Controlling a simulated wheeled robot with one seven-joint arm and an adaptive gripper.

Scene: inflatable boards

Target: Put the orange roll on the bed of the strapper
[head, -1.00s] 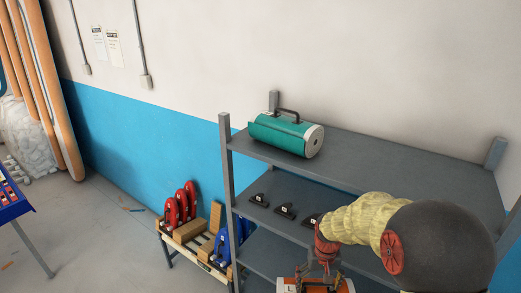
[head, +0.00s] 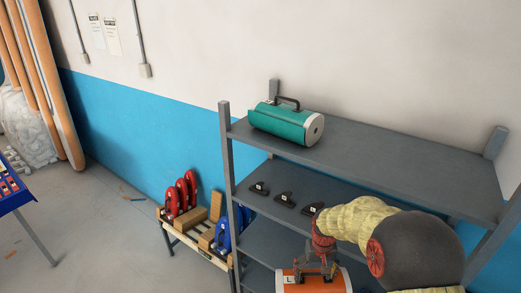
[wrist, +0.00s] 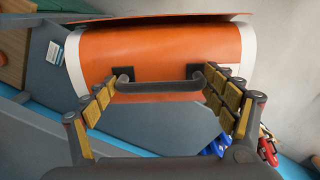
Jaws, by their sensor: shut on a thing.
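The orange roll (head: 298,285) has white ends and a dark carry handle. It is at the bottom of the head view, in front of the grey shelving, partly cut off by the frame edge. My gripper (head: 316,270) is above it, shut on its handle. In the wrist view the roll (wrist: 160,58) lies across the top, and its handle (wrist: 160,87) runs between the fingers of my gripper (wrist: 163,95). I cannot make out the strapper in either view.
Grey shelving (head: 400,158) stands against the wall, with a green roll (head: 285,124) on top and small black items (head: 284,199) on a lower shelf. A low bench (head: 195,240) holds red and blue tools. A blue table (head: 14,190) is at far left; open floor (head: 105,225) lies between.

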